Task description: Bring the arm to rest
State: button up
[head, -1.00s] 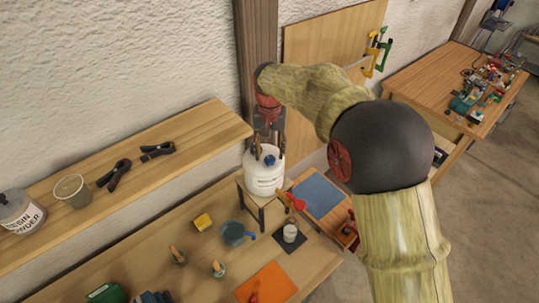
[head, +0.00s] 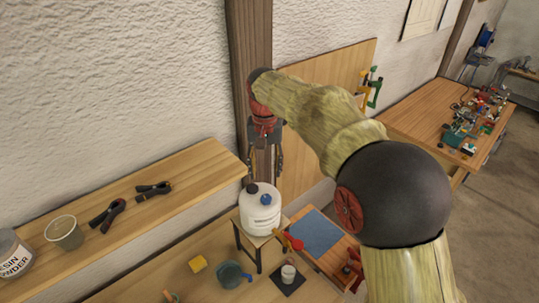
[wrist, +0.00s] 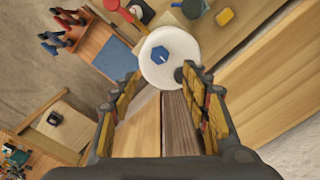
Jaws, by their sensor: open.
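My gripper (head: 265,165) hangs fingers down at the end of my arm, beside the wooden post and above the white container. It is open and holds nothing. The white container (head: 260,214) with blue and dark caps stands upright on a small wooden stand (head: 246,244). In the wrist view the container (wrist: 160,75) shows from above, beyond the fingertips (wrist: 160,85), with its blue cap facing me. In the head view a gap shows between most of the container and the fingers; whether a fingertip touches the dark cap I cannot tell.
A wall shelf (head: 120,232) at left holds black clamps (head: 107,214), a clear cup (head: 64,232) and a powder jar (head: 12,258). A wooden board (head: 325,110) is behind my arm.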

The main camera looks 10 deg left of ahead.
jog(key=s+d+f+t+b, duration=0.2)
jog(key=s+d+f+b, duration=0.4)
jog(key=s+d, duration=0.3)
jog(key=s+d+f+t+b, duration=0.1)
jog(key=s+d+f+b, duration=0.5)
jog(key=s+d+b, duration=0.3)
jog(key=s+d+f+t+b, duration=0.2)
jog(key=s+d+f+b, duration=0.4)
jog(key=s+d, duration=0.4)
jog(key=shift+s+d+f+m+t+b, duration=0.15)
jog(key=shift+s+d+m+t+b, duration=0.2)
jog(key=shift+s+b, duration=0.7)
jog(key=shift+s, duration=0.1)
